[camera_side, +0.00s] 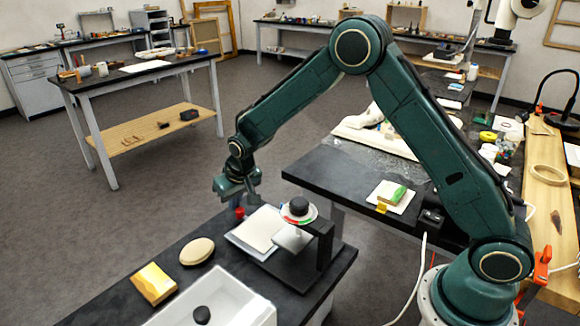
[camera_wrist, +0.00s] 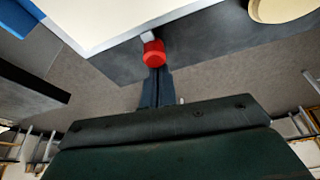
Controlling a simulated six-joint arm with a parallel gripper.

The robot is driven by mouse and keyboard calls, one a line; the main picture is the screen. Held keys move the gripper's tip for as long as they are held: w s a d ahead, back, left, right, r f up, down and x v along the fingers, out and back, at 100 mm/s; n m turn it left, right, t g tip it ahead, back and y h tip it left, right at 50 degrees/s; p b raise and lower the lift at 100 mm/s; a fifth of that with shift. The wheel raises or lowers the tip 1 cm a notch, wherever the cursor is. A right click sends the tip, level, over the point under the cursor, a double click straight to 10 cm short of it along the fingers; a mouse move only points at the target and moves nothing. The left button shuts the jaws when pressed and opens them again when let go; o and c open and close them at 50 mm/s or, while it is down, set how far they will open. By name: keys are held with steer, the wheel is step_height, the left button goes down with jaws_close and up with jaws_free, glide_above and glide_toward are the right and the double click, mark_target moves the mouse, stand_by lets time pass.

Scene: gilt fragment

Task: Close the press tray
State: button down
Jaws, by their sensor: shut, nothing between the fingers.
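The press (camera_side: 322,250) stands on the black-topped bench, with a black frame, a round black knob and a ring with red and green marks. Its flat white press tray (camera_side: 246,236) sticks out to the left of the frame, and the tray's pale surface fills the top of the wrist view (camera_wrist: 110,18). A red knob (camera_side: 239,213) sits at the tray's outer edge. My gripper (camera_wrist: 154,72) is shut and empty, its fingertips right at the red knob in the wrist view. I cannot tell whether they touch it.
An oval cream pad (camera_side: 196,251), a yellow block (camera_side: 153,284) and a white basin (camera_side: 225,300) with a dark lump stand to the left and front on the bench. Another black table (camera_side: 345,178) stands behind the press. Open floor lies behind my gripper.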

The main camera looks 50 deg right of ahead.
mark_target(243, 210)
steer(key=shift+s, duration=0.1)
steer(key=shift+s, duration=1.55)
steer(key=shift+w+d, duration=0.2)
steer(key=shift+w, duration=0.8)
steer(key=shift+w+d, duration=0.15)
steer(key=shift+w, duration=0.85)
steer(key=v, duration=1)
